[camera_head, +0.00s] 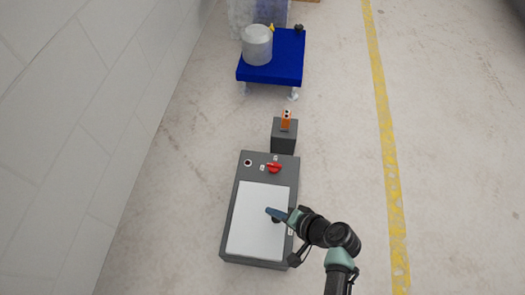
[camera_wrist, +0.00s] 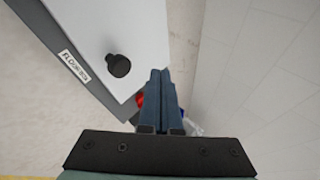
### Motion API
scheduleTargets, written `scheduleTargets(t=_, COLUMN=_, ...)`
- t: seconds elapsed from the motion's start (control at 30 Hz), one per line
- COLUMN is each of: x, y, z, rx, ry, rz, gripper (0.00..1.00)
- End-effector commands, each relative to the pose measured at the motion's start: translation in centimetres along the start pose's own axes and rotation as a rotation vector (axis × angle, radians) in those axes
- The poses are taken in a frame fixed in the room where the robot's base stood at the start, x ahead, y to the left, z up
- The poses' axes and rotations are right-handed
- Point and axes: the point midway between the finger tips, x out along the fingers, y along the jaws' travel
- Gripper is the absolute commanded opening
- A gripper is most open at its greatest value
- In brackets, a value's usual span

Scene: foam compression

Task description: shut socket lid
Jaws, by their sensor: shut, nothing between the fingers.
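A dark grey box (camera_head: 228,243) lies on the floor with a large white panel (camera_head: 254,232) on its top. A black knob (camera_wrist: 118,66) stands on the white panel in the wrist view. An orange piece (camera_head: 287,122) with dark spots sits on a small grey block (camera_head: 284,141) just beyond the box. No part is plainly marked as the socket lid, so I cannot tell which it is. My gripper (camera_head: 269,211) is shut and empty over the white panel, beside the knob. Its closed fingers (camera_wrist: 160,75) show in the wrist view; whether they touch anything is unclear.
A red rotary switch (camera_head: 274,168) and a small round button (camera_head: 248,163) are at the box's far end. A blue platform (camera_head: 285,71) with a grey cylinder (camera_head: 257,46) stands beyond. A wall (camera_head: 85,130) runs along the left; floor on the right is clear.

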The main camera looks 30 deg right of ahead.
Motion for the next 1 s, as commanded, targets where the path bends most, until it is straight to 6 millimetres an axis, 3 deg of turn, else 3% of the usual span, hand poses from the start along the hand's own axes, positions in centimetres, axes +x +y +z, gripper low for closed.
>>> scheduleTargets(t=0.03, x=0.7, y=1.4, z=-0.1, rx=0.02, ry=-0.004, rz=-0.036, gripper=0.0)
scheduleTargets(t=0.1, x=0.9, y=2.1, z=-0.3, rx=0.04, ry=-0.015, rz=-0.085, gripper=0.0)
scheduleTargets(t=0.4, x=1.5, y=4.2, z=-0.4, rx=0.073, ry=-0.041, rz=-0.18, gripper=0.0)
scheduleTargets(t=1.0, x=1.9, y=5.2, z=-0.4, rx=0.074, ry=-0.04, rz=-0.17, gripper=0.0)
